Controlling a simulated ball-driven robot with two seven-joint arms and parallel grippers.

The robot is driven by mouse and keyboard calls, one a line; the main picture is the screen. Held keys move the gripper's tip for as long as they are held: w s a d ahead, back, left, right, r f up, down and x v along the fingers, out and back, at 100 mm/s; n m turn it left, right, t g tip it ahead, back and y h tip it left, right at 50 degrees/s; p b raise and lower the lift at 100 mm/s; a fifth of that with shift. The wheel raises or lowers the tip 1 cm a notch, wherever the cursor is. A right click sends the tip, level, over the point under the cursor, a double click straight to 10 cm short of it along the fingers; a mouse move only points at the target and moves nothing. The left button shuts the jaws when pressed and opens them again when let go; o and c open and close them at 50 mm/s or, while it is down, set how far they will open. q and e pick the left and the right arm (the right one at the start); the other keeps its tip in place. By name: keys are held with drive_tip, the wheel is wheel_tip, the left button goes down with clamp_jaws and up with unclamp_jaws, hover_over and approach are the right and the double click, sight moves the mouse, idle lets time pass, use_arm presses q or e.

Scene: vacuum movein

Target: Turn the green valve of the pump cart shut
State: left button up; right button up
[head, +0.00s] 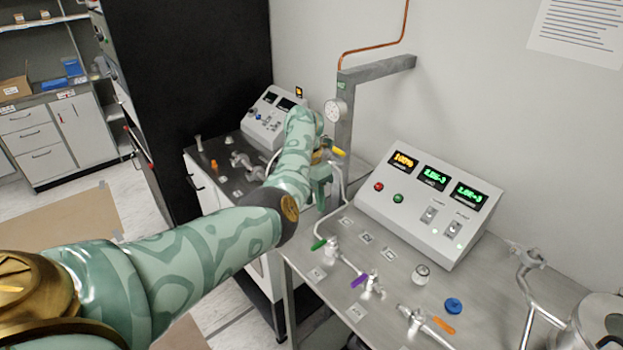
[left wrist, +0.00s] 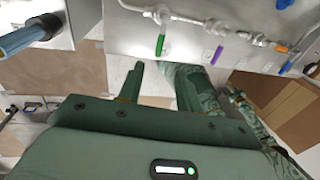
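The green valve handle (head: 319,244) is on a small metal valve at the left edge of the steel-topped cart (head: 392,262). It also shows in the left wrist view (left wrist: 160,45), pointing roughly towards my gripper. My left gripper (head: 321,203) is above and behind this handle in the head view, apart from it and partly hidden by my arm. In the left wrist view its two fingers (left wrist: 156,70) are spread with nothing between them. The green handle is beyond the tips, in line with the gap. My right gripper is in neither view.
Purple (head: 358,281) and orange (head: 443,325) valve handles sit nearer on the cart. A yellow handle (head: 339,151) is close to my left wrist. A console (head: 428,205) with lit displays and a gauge post (head: 343,125) stand at the back. A dark cabinet (head: 205,70) is at left.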

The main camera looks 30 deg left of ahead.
use_arm(q)
drive_tip(key=r, duration=0.2)
drive_tip(key=a+r, duration=0.1)
drive_tip(key=r, duration=0.1)
drive_tip(key=shift+w+p, duration=0.15)
drive_tip(key=shift+p, duration=0.2)
